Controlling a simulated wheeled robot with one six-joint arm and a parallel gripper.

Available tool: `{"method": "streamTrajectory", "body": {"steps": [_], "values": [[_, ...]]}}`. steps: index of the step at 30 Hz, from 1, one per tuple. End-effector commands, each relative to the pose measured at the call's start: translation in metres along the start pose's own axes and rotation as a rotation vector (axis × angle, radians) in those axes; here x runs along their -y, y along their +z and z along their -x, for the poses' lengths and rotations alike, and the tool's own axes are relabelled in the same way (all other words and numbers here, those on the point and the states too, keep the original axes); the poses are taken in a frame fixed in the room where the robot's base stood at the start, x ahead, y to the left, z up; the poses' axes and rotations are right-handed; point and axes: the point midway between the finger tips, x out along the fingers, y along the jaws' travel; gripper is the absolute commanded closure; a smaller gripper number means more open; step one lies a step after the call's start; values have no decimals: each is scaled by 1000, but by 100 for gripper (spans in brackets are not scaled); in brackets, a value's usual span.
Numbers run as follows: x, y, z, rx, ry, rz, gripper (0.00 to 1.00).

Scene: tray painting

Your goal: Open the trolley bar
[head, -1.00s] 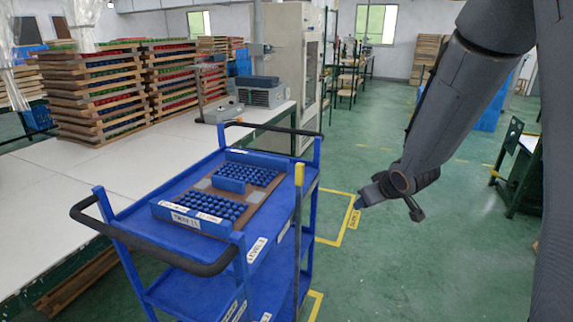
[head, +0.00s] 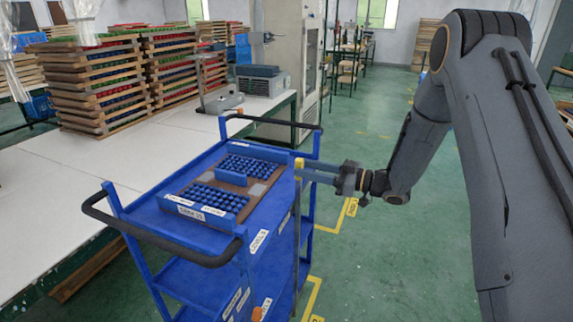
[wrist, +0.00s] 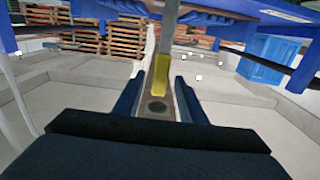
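The trolley bar (head: 297,235) is a thin grey upright bar with a yellow top end (head: 298,168), on the right side of the blue trolley (head: 185,168). It stands upright beside the trolley deck. My gripper (head: 312,173) reaches in from the right at the height of the yellow end. In the wrist view my gripper (wrist: 157,92) is open, with the yellow end (wrist: 162,75) between its two blue fingers. Gaps show on both sides, so the fingers do not appear to grip it.
A brown tray (head: 207,185) with rows of blue pieces and blue blocks lies on the trolley. Black handles (head: 170,250) cross its ends. A long white table (head: 70,190) with stacked trays (head: 95,85) stands at left. Green floor (head: 400,270) is free to the right.

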Motion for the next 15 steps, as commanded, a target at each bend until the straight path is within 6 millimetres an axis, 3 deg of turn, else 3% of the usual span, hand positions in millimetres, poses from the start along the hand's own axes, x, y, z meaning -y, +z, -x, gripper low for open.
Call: {"method": "streamTrajectory", "body": {"steps": [9, 15], "values": [[1, -1, -49, 1, -1, 0, 62], [0, 0, -65, 2, 1, 0, 62]]}}
